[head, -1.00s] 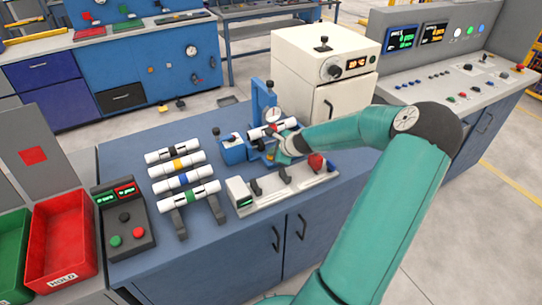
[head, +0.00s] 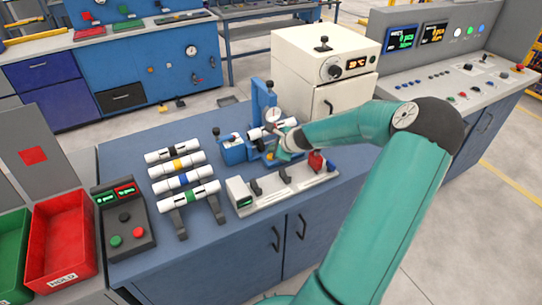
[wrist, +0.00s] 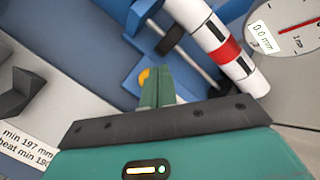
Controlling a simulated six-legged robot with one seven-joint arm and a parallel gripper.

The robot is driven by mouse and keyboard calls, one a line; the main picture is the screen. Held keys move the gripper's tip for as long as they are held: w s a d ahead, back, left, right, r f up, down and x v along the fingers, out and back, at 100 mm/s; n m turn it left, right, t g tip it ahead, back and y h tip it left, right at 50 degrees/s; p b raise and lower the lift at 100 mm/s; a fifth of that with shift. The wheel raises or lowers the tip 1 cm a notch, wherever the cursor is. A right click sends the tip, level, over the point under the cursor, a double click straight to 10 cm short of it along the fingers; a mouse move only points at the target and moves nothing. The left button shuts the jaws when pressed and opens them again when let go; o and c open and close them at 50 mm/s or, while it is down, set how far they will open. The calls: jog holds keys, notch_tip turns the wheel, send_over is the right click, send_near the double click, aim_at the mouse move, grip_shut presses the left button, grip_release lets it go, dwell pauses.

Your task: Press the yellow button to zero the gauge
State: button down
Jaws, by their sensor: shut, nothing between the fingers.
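The yellow button (wrist: 144,77) shows as a small disc on the blue base of the gauge fixture in the wrist view. My gripper (wrist: 157,72) is shut and empty. Its green fingertips lie just right of the button and overlap its edge in the picture; I cannot tell whether they touch it. The dial gauge (wrist: 290,30) has a red needle and a label that appears to read 0.0 mm. A white pipe with a red band (wrist: 228,50) lies in the fixture. In the head view, my gripper (head: 284,152) is low beside the blue fixture (head: 262,98).
Several banded white pipes (head: 180,164) lie on a rack to the left. A grey rail fixture (head: 285,190) with a red part (head: 316,160) lies in front. A cream oven (head: 325,60) stands behind. A button box (head: 124,220) and red bin (head: 62,240) are at left.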

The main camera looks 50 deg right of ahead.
jog(key=shift+r, duration=0.1)
jog(key=shift+r, duration=2.4)
